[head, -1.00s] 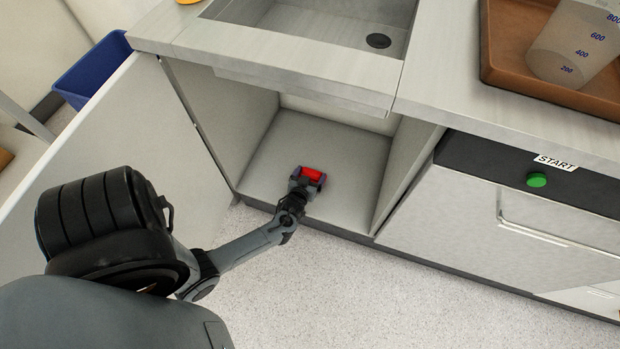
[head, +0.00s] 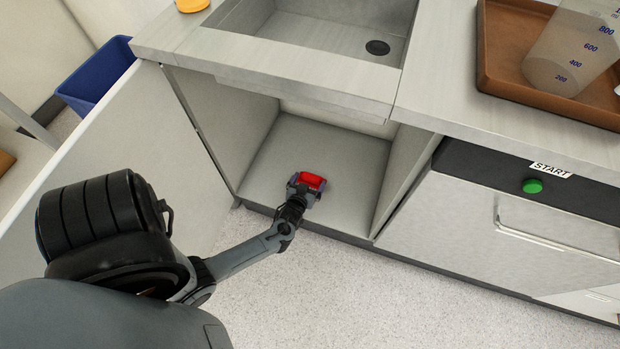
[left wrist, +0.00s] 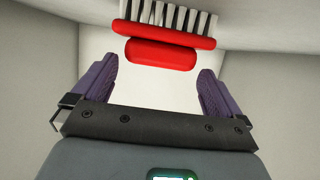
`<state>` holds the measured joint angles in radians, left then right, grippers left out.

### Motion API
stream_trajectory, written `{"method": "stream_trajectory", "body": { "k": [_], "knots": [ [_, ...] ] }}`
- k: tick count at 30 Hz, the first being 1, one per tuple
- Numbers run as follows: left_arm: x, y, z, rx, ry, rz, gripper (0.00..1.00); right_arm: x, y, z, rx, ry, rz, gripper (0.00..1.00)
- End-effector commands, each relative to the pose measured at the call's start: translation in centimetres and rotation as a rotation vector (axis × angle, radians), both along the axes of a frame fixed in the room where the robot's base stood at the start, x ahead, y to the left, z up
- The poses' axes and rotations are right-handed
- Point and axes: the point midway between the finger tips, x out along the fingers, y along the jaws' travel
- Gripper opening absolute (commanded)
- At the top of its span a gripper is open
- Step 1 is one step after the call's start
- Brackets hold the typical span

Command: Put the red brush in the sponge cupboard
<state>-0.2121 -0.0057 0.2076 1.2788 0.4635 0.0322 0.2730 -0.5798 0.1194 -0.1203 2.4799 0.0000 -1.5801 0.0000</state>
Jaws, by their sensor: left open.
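The red brush (head: 313,180) is inside the open cupboard (head: 350,150) under the sink, near its front edge. My left gripper (head: 307,186) reaches into the cupboard at the brush. In the left wrist view its purple fingers (left wrist: 158,70) are spread apart, with a gap on either side of the red handle part. The contact between the brush and the cupboard floor is hidden. My right gripper is not in view.
The cupboard door (head: 125,150) stands open on the left. The sink (head: 310,35) is above. A brown tray (head: 500,75) with a measuring beaker (head: 570,55) stands on the counter at right. A blue bin (head: 95,75) is behind the door.

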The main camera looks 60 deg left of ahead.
Motion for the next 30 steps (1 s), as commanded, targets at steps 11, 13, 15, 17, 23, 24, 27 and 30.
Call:
{"method": "stream_trajectory", "body": {
  "k": [11,13,15,17,23,24,27,30],
  "knots": [
    [-4.8,-4.3,3.1,-0.001,0.000,0.001,1.00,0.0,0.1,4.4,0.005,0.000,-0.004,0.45],
    [-5.5,-4.9,3.4,-0.002,0.001,0.000,1.00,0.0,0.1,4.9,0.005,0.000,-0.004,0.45],
    [-6.0,-5.4,3.7,-0.001,0.001,0.000,1.00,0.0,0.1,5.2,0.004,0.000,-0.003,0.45],
    [-6.4,-5.7,3.8,-0.001,0.000,-0.001,1.00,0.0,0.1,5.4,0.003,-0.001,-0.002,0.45],
    [-6.9,-6.2,4.0,0.000,0.000,-0.001,1.00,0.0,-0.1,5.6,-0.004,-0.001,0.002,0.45],
    [-7.0,-6.2,4.0,0.000,0.000,0.000,1.00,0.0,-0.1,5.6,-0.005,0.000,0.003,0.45],
    [-7.0,-6.3,4.0,0.001,-0.001,0.000,1.00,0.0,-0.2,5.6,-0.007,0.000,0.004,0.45],
    [-7.0,-6.2,3.9,0.001,-0.001,0.000,1.00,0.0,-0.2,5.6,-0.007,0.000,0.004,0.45]
  ]
}}
